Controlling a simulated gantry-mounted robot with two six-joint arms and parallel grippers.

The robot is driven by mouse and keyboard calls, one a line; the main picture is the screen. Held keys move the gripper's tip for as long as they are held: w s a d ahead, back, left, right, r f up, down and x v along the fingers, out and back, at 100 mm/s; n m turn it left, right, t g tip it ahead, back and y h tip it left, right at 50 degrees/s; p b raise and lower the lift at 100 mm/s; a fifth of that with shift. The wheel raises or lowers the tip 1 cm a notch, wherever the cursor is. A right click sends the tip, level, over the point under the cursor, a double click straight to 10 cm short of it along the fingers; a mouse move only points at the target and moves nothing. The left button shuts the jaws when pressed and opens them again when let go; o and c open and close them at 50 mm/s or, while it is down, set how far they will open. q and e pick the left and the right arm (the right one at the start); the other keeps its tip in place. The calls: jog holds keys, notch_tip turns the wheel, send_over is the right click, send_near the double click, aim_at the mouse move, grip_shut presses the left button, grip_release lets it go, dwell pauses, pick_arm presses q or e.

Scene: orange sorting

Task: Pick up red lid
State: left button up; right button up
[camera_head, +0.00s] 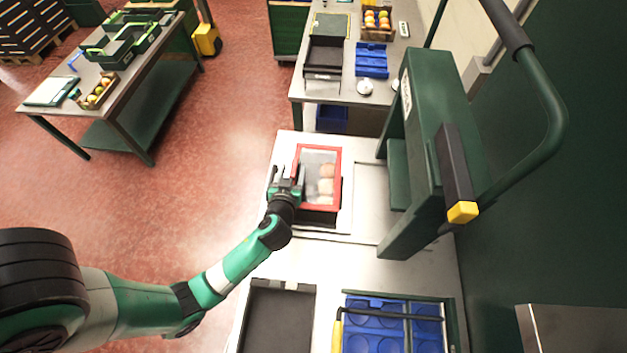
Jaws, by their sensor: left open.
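The red lid (338,178) is a red frame with a clear middle. It lies over a dark box on a white plate, and several pale orange round fruits show through it. My left gripper (287,180) is at the lid's left edge, with its jaws open. From this view I cannot tell whether the fingers touch the lid. The dark box shows only at the lid's lower edge; the rest is hidden under it. My right gripper is not in view.
A green machine frame (440,130) stands close on the right. A black tray (278,318) and a blue tray with round recesses (375,345) are at the near side. A back table holds a black crate (323,56), a blue tray (371,60) and a fruit box (377,24).

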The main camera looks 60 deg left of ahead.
pick_arm(q)
jog(key=shift+p+x, duration=0.35)
jog(key=shift+x, duration=0.45)
jog(key=shift+w+a+f, duration=0.1)
jog(key=shift+w+a, duration=0.1)
jog(key=shift+a, duration=0.05)
grip_shut()
